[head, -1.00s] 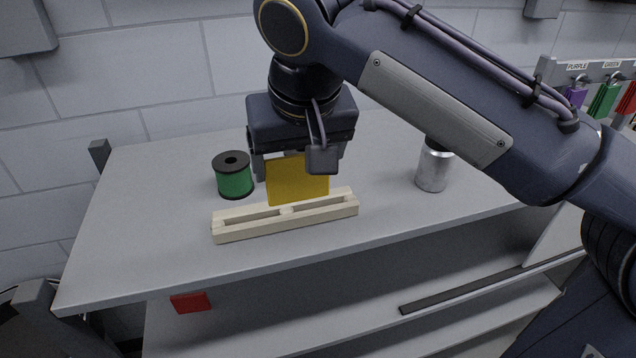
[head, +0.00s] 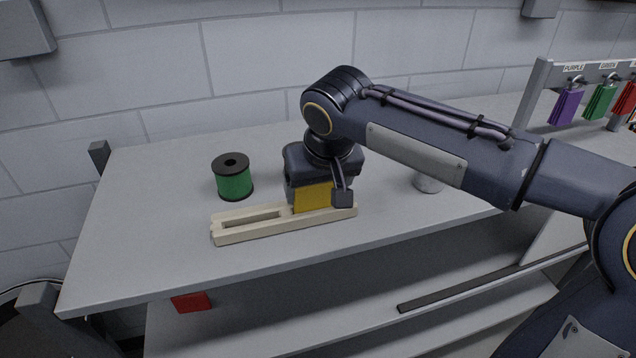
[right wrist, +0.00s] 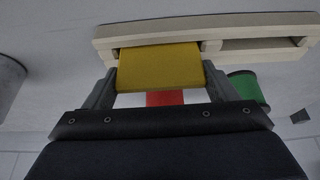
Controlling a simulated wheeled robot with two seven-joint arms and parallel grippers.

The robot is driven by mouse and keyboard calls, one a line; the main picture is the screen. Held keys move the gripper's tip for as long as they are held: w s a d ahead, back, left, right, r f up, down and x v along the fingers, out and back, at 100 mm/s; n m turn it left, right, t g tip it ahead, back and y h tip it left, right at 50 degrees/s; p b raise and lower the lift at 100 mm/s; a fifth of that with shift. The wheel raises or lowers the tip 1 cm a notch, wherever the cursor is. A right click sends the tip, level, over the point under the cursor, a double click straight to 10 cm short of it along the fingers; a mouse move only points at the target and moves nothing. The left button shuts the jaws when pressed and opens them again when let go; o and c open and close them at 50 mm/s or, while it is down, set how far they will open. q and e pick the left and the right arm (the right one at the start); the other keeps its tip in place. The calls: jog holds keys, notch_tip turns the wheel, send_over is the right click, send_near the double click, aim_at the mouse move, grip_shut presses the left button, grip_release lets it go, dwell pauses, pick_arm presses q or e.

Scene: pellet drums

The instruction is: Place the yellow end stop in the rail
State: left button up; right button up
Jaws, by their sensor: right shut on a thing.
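The cream rail (head: 235,236) lies on the grey table and has two slots side by side. Its left slot in the head view is empty. The yellow end stop (head: 312,198) stands upright at the right slot, its lower edge hidden behind the rail's front wall; how deep it sits I cannot tell. My right gripper (head: 316,196) is shut on it from above, close over the rail. In the right wrist view the yellow end stop (right wrist: 160,68) is between the two fingers, over the rail (right wrist: 260,25). My left gripper is not in view.
A green spool (head: 234,182) stands behind the rail's left end. A metal can (head: 428,184) is partly hidden by my right arm. An unclear red thing (right wrist: 165,98) shows between the fingers. A red piece (head: 191,302) lies below the tabletop. Coloured tags (head: 566,107) hang at right.

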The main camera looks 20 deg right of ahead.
jog(key=shift+f, duration=0.2)
jog(key=o, duration=0.9)
jog(key=shift+o, duration=0.2)
